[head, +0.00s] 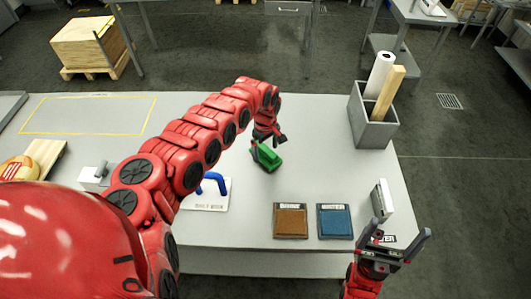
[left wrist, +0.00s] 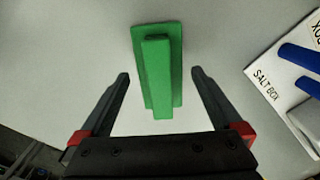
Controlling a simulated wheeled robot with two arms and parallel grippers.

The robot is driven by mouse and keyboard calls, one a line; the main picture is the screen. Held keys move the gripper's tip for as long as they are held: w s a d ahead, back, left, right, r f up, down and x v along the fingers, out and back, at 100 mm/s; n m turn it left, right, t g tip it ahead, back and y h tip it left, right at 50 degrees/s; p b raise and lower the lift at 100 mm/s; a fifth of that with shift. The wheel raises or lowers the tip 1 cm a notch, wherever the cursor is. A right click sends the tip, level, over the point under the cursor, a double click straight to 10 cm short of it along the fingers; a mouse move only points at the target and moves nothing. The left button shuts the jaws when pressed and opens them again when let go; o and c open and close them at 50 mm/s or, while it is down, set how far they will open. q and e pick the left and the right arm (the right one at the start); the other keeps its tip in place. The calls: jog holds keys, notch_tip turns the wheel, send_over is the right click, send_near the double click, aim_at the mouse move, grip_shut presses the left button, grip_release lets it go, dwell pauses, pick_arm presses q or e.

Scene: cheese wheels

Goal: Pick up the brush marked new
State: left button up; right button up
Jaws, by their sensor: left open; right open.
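A green brush-like thing (head: 267,156) with a raised bar-shaped grip lies on the grey table; no marking on it is readable. My left gripper (head: 269,138) is just above it, open. In the left wrist view the green thing (left wrist: 172,45) lies lengthwise between the open fingers (left wrist: 161,75), with a gap on both sides of its grip. Its near end reaches toward the gripper body. My right gripper (head: 398,230) is open and empty at the table's front right, apart from the green thing.
Brown (head: 291,222) and blue (head: 334,222) labelled trays lie at the table's front. A small upright white block (head: 381,200) stands near my right gripper. A grey bin (head: 371,128) holds a roll and a plank. The salt box (left wrist: 283,75) with blue handles is beside my left gripper.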

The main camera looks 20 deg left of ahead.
pick_arm(q)
jog(key=shift+f, duration=0.2)
jog(key=c, duration=1.5)
jog(key=shift+a+r, duration=0.1)
jog(key=shift+c, duration=0.2)
